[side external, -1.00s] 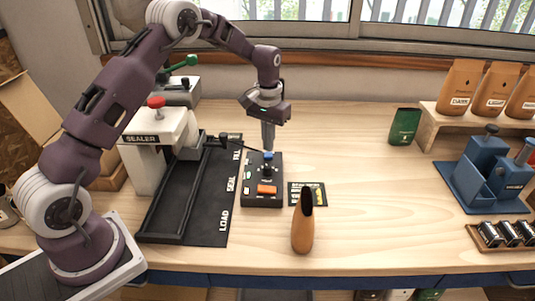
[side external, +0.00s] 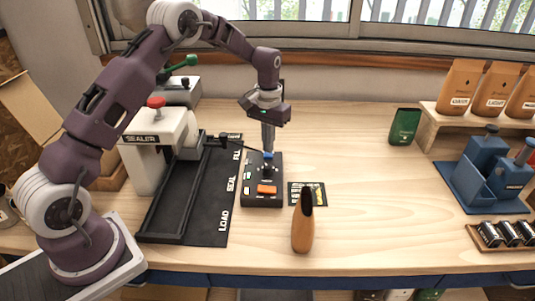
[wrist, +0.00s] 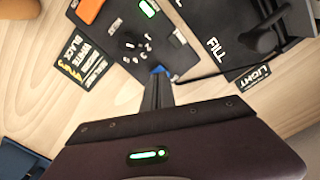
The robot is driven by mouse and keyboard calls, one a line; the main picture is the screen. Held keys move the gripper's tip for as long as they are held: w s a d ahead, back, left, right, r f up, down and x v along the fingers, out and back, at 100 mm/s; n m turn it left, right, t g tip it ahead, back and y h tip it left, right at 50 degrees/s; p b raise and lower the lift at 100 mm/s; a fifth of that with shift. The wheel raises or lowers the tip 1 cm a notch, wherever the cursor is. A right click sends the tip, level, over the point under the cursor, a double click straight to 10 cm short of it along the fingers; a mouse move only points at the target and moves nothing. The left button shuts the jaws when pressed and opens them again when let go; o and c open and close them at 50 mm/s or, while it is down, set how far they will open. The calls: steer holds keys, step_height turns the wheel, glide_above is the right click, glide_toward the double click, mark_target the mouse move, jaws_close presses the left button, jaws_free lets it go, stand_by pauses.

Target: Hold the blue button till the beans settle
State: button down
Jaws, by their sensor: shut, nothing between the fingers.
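The blue button (side external: 268,154) is at the far end of the black control box (side external: 262,200). My gripper (side external: 268,149) points straight down with its shut fingertips at the button, and they hide part of it. In the wrist view the blue button (wrist: 158,70) shows just beyond my fingertips (wrist: 158,78); whether it is pressed down cannot be told. An orange bag (side external: 303,228) with a dark open top stands in front of the box on the right. No loose beans can be made out.
The sealer (side external: 150,160) and a black mat marked LOAD, SEAL, FILL (side external: 212,222) lie left of the box. A small printed card (side external: 312,194) is right of it. A green bag (side external: 404,126) and blue holder (side external: 482,180) stand farther right. The table between is clear.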

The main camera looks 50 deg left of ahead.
steer(key=shift+f, duration=0.85)
stand_by(2.0)
steer(key=shift+r, duration=3.05)
steer(key=shift+r, duration=0.1)
steer(key=s+d+r+m+t, duration=0.15)
steer(key=s+d+r, duration=0.25)
steer(key=s+r, duration=0.5)
steer(key=s+d+r+t, duration=0.2)
steer(key=s+d+r, duration=0.2)
steer(key=s+r, duration=0.45)
steer(key=s+d+f+m+t, duration=0.1)
steer(key=s+d+t, duration=0.1)
steer(key=s, duration=1.5)
steer(key=shift+d, duration=0.5)
